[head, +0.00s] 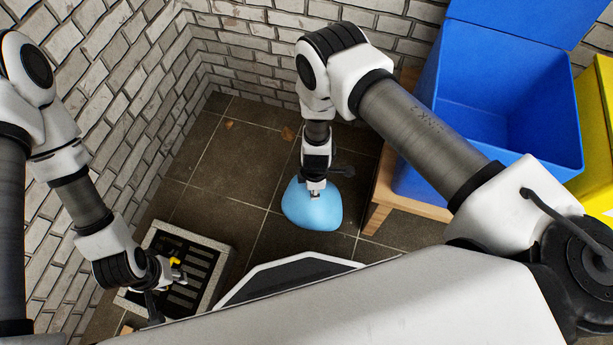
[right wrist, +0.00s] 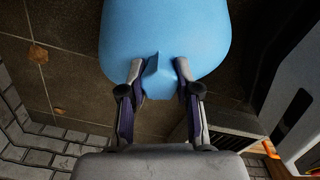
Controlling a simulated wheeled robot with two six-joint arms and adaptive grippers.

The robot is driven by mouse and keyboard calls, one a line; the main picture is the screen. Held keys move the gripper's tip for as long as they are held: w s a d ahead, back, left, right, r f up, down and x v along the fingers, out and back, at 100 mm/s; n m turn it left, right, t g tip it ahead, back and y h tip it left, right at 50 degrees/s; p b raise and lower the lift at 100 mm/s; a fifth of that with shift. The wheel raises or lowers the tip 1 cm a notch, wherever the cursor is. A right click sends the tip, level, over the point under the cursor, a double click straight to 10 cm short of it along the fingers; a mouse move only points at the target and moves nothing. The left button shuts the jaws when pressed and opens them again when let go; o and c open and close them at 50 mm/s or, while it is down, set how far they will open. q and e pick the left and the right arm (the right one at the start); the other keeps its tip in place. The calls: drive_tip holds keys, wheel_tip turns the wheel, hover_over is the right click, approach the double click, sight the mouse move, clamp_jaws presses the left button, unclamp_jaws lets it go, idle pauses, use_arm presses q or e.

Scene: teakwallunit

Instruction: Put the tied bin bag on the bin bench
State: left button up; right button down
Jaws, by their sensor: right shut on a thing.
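The tied bin bag (head: 310,210) is a light blue, rounded bag, in front of the bench's left end in the head view. My right gripper (head: 315,188) comes down from above and is shut on its tied top. In the right wrist view the two fingers (right wrist: 158,85) stand on either side of the knot, with the bag (right wrist: 165,30) beyond them. I cannot tell whether the bag touches the floor. The wooden bin bench (head: 420,207) is to the right of the bag. My left gripper (head: 168,286) is open and empty above a floor grate.
An open blue bin (head: 505,90) and a yellow bin (head: 597,130) stand on the bench. The floor grate (head: 218,248) has a pale stone frame. Brick walls (head: 120,90) close the left and back. Dark floor tiles (head: 225,160) left of the bag are clear except for small leaves.

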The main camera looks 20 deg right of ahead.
drive_tip(key=w+b, duration=0.1)
drive_tip(key=b, duration=0.1)
drive_tip(key=w+f+b, duration=0.1)
drive_tip(key=b, duration=0.2)
drive_tip(key=w+b, duration=0.2)
drive_tip(key=shift+f+b, duration=0.25)
drive_tip(key=shift+b, duration=0.05)
drive_tip(key=w+b, duration=0.3)
drive_tip(key=shift+w+r, duration=0.15)
drive_tip(key=shift+w, duration=0.1)
drive_tip(key=shift+w+b, duration=0.35)
drive_tip(key=shift+w, duration=0.2)
wheel_tip(320, 180, down, 4)
drive_tip(key=b, duration=0.3)
drive_tip(key=shift+r, duration=0.5)
drive_tip(key=c, duration=0.8)
unclamp_jaws()
drive_tip(key=shift+f, duration=0.15)
drive_tip(key=shift+s, duration=0.1)
